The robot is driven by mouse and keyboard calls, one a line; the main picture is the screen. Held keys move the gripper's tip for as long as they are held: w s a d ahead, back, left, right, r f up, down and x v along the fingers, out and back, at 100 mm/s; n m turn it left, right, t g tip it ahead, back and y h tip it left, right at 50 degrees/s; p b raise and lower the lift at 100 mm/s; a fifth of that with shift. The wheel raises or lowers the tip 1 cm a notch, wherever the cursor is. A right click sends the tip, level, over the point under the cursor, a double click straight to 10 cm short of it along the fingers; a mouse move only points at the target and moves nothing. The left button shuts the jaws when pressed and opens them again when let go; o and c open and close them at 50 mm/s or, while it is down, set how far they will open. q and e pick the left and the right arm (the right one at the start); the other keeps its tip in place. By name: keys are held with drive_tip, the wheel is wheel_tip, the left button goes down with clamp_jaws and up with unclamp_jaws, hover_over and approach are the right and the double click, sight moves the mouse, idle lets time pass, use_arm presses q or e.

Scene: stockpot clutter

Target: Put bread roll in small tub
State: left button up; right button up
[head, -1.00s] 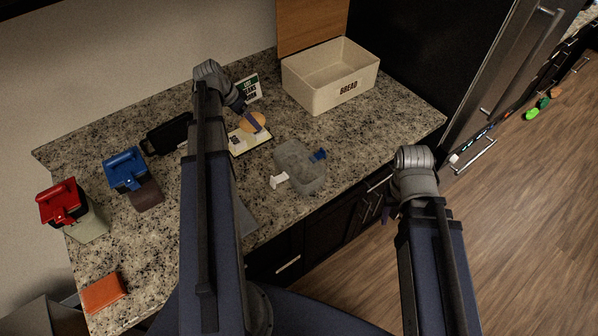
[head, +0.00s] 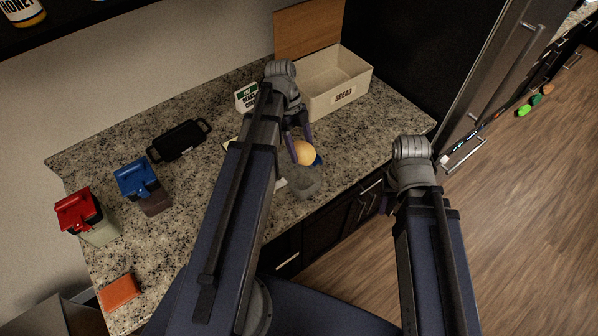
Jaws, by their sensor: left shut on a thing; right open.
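The round tan bread roll (head: 304,153) is between the purple fingers of my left gripper (head: 300,146), which is shut on it. The roll is held over a small grey see-through tub (head: 306,184) near the counter's front edge. The tub has a blue clip (head: 318,160) at its far side and a white one (head: 281,184) at its left. The roll and arm hide part of the tub, and I cannot tell how high the roll is above it. My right gripper (head: 386,205) is open and empty in front of the counter, mostly hidden by its arm.
A cream bin marked BREAD (head: 345,95) stands at the back right. A small sign (head: 245,97), a black tray (head: 179,141), a blue-lidded container (head: 137,180), a red-lidded container (head: 80,212) and an orange-brown block (head: 119,292) stand to the left. The counter right of the tub is clear.

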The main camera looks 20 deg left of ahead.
use_arm(q)
drive_tip(key=shift+f+b, duration=4.3)
drive_tip(key=shift+f, duration=0.4)
drive_tip(key=shift+f, duration=0.1)
drive_tip(key=shift+f+b, duration=0.5)
drive_tip(key=shift+b, duration=0.15)
drive_tip(key=o, duration=1.1)
drive_tip(key=shift+r, duration=0.15)
